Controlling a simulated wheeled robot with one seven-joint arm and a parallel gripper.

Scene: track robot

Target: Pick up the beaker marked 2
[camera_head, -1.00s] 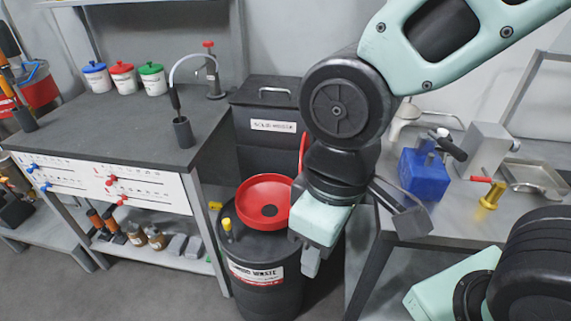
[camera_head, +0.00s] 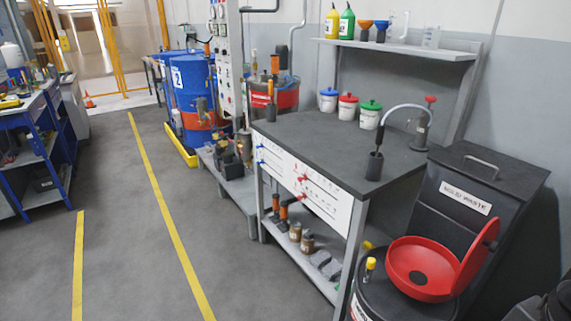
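A clear, beaker-like vessel (camera_head: 432,37) stands at the right end of the wall shelf, above the dark-topped bench. I cannot read a number on it. No beaker plainly marked 2 can be made out. My gripper is out of view; only a dark part of my own body shows at the lower right corner.
The bench (camera_head: 310,128) holds white jars with blue, red and green lids and a tap. The wall shelf (camera_head: 400,48) also carries bottles and funnels. A waste drum with a red funnel (camera_head: 425,283) and a black bin (camera_head: 475,210) stand right. Open floor (camera_head: 130,250) lies left.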

